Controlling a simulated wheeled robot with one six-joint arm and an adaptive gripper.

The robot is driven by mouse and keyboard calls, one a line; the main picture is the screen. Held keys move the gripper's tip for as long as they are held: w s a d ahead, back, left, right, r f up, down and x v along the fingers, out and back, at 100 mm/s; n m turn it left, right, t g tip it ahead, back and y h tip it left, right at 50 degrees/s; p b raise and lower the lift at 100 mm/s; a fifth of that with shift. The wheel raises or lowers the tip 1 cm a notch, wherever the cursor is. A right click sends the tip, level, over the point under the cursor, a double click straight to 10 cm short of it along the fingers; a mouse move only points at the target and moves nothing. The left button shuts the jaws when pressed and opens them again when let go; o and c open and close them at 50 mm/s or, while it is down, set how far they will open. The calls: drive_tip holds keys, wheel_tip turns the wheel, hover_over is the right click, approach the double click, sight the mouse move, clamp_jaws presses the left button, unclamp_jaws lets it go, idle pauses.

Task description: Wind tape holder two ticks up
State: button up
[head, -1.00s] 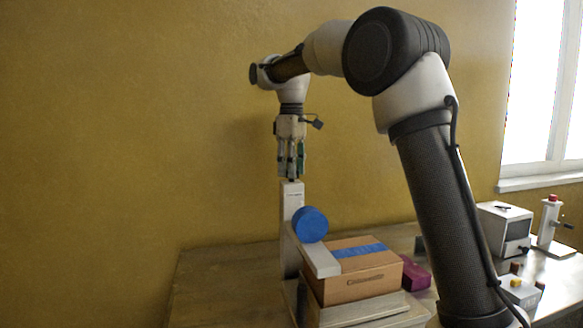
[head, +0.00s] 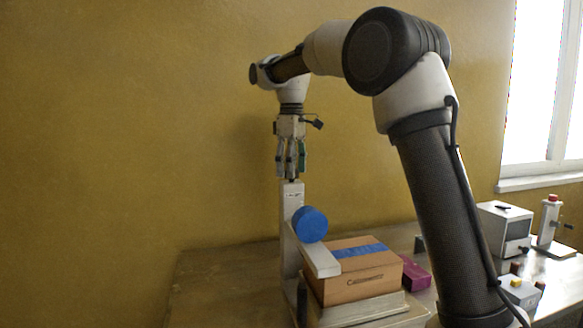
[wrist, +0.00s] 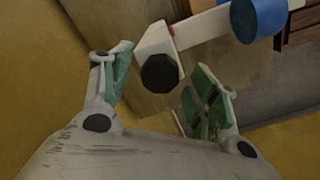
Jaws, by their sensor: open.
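The tape holder has a white upright post (head: 292,196), a blue tape roll (head: 311,224) on its right side and a pale arm (head: 322,261) reaching over the box. A dark faceted knob (wrist: 160,72) tops the post in the wrist view, and the blue roll (wrist: 258,18) shows at upper right there. My gripper (head: 291,174) points down right above the post top. In the wrist view my gripper (wrist: 161,64) is open, with one green-padded finger on each side of the knob and visible gaps. The knob is barely seen in the head view. No tick marks are readable.
A cardboard box (head: 350,288) with a blue tape strip stands beside the post. A magenta block (head: 415,273) lies right of it. A white machine (head: 504,230) and a red-topped stand (head: 551,222) are farther right. The table (head: 215,280) is clear at left.

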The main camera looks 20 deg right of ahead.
wheel_tip(320, 180, up, 12)
idle(0.6)
